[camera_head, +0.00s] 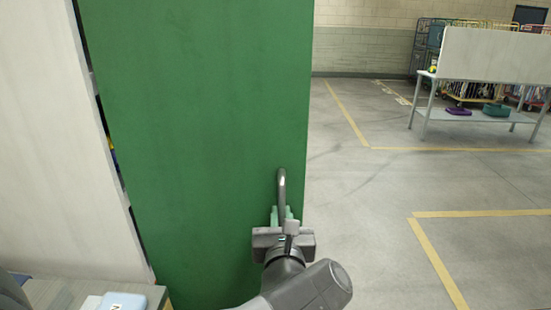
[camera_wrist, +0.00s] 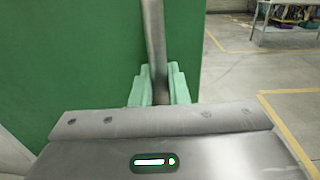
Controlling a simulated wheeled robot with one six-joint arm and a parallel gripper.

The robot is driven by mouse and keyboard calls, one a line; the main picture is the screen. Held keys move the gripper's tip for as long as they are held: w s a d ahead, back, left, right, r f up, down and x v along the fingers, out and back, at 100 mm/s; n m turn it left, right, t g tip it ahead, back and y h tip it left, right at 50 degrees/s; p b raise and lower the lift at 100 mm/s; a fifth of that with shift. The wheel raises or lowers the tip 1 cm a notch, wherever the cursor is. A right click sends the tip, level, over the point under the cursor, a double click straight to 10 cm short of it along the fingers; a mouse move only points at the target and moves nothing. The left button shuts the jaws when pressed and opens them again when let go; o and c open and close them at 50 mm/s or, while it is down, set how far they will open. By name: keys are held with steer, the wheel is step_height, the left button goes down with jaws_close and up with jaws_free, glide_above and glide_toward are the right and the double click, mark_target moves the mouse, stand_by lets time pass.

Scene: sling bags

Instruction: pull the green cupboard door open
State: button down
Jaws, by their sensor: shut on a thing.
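The green cupboard door (camera_head: 200,130) fills the middle of the head view. It also fills the left of the wrist view (camera_wrist: 70,60). A dark gap with a little colour shows along its left edge, beside the pale cupboard side. A grey bar handle (camera_head: 282,185) stands upright near the door's right edge. My gripper (camera_head: 282,215) is at the lower part of the handle. In the wrist view its pale green fingers (camera_wrist: 160,88) are shut around the handle bar (camera_wrist: 154,40), one on each side. The handle's lower end is hidden behind my gripper.
A pale panel (camera_head: 50,140) stands at the left. A grey surface with a light blue item (camera_head: 135,300) is at the lower left. Open floor (camera_head: 370,210) with yellow lines lies to the right. A table (camera_head: 475,122) with purple and green bags stands far right.

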steer(key=shift+s+a+r, duration=0.1)
steer(key=shift+s, duration=0.45)
steer(key=c, duration=1.5)
jaws_free()
steer(key=shift+r, duration=0.1)
steer(key=p, duration=0.9)
glide_toward(280, 164)
steer(key=w, duration=0.4)
steer(key=shift+w+r, duration=0.1)
steer(key=shift+w, duration=0.15)
step_height(280, 164, down, 10)
steer(key=b, duration=0.9)
